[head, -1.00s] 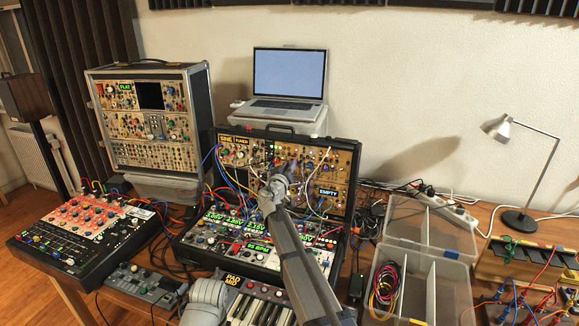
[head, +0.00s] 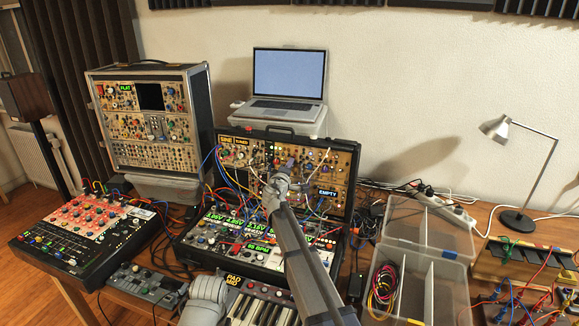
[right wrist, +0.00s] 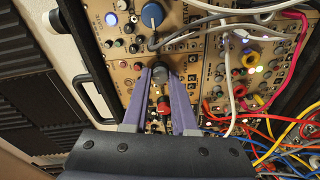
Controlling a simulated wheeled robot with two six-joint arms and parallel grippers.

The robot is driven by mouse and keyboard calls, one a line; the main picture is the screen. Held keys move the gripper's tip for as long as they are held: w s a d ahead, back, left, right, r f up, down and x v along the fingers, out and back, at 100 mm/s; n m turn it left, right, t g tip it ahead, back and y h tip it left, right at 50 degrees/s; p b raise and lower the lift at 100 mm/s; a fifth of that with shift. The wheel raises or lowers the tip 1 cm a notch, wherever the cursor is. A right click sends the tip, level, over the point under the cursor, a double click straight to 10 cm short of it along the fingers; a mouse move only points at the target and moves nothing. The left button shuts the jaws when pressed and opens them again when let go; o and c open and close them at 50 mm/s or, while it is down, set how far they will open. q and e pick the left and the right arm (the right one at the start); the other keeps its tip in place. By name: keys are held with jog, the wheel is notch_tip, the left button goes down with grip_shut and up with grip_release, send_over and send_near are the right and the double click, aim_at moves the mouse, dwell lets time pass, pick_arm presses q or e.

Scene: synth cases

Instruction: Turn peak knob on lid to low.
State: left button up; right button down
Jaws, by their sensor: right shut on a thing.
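The case lid (head: 343,162) stands open behind the lower case, its tan panel full of knobs and jacks. My right gripper (head: 288,163) reaches up to the middle of the lid panel, its purple fingers against it. In the right wrist view, the gripper (right wrist: 160,75) is shut on a dark knob (right wrist: 160,71), one finger on each side. The knob's pointer and label cannot be read, and the gripper hides the knob in the head view. My left gripper is out of view; only part of my left arm shows at the bottom.
A red knob (right wrist: 163,106) and a large blue knob (right wrist: 152,15) sit near the held one. White and pink patch cables (right wrist: 232,70) hang close to the right finger. The lower case (head: 262,256) lies below, and a laptop (head: 288,85) stands behind the lid.

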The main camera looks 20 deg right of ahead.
jog(key=shift+n, duration=1)
jog(key=c, duration=0.7)
grip_release()
jog(key=shift+s, duration=0.1)
jog(key=p+v, duration=0.1)
jog(key=v, duration=0.6)
jog(key=shift+s+a, duration=0.2)
jog(key=shift+r, duration=0.1)
